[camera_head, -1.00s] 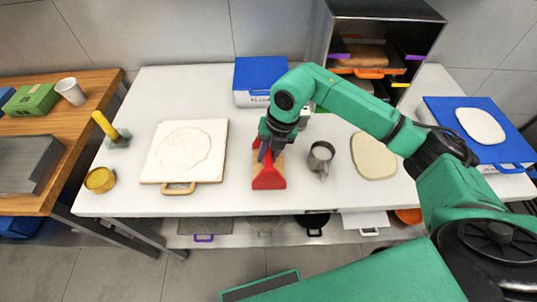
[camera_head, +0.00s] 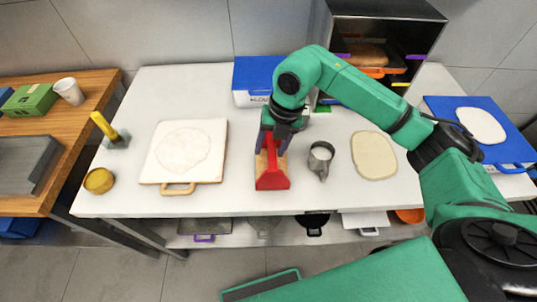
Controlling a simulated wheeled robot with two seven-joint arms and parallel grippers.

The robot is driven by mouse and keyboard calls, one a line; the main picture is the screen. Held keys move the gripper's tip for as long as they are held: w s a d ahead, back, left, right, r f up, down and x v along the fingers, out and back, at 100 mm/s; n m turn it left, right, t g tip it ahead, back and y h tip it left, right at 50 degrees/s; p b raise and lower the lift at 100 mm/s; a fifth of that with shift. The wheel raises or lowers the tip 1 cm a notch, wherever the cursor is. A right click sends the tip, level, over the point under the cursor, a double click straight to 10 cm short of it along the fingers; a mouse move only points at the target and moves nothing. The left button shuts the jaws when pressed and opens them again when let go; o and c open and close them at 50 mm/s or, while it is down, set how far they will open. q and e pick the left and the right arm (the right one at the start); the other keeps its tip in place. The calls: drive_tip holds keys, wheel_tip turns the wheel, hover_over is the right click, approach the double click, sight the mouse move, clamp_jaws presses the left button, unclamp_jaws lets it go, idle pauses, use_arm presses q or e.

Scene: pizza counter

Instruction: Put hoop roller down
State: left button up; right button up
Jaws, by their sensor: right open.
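The hoop roller (camera_head: 272,181), a red piece with a tan part in it, rests on the white counter (camera_head: 225,202) near its front edge, between the board and the metal jug. My right gripper (camera_head: 273,148) is open, just above and behind it, its fingers overlapping the roller's far part in the camera_head view. Whether the fingers touch it cannot be told. The far part of the roller is partly hidden by the gripper. My left gripper is not in view.
A board with flat dough (camera_head: 184,148) lies to the left. A metal jug (camera_head: 320,159) and a dough disc (camera_head: 373,155) are to the right. A blue-lidded box (camera_head: 253,78) and an open oven (camera_head: 383,50) stand behind.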

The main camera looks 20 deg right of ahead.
use_arm(q)
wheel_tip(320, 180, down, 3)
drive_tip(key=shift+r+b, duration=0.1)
drive_tip(key=shift+b, duration=0.8)
use_arm(e)
drive_tip(key=v, duration=0.9)
